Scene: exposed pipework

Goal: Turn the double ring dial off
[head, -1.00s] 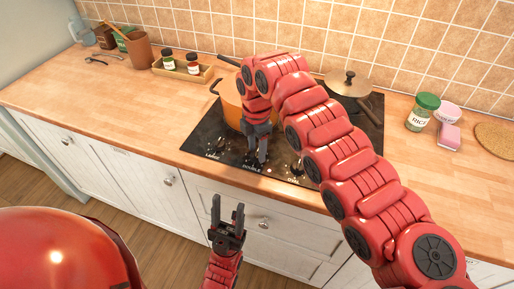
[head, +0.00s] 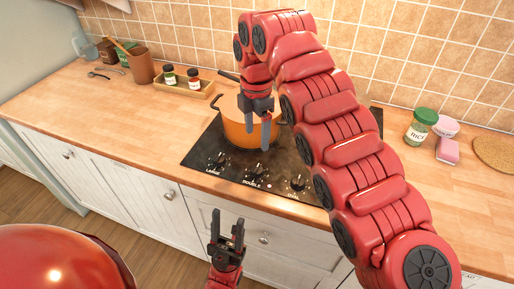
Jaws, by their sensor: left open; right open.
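The double ring dial (head: 257,173) is the middle of the three dials at the front of the black stove (head: 200,163), above the label "DOUBLE". It is small, and I cannot tell which way it points. The large dial (head: 217,160) is to its left and the oval dial (head: 298,183) to its right. My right gripper (head: 258,138) is open and empty, pointing down above the dials and in front of the orange pot (head: 235,125). It is apart from the dial. My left gripper (head: 227,224) is open and empty, low in front of the drawers.
The orange pot stands on the stove, partly hidden by my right gripper. My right arm hides the stove's right part. A spice tray (head: 183,85) is behind left. The left counter (head: 110,110) is mostly clear.

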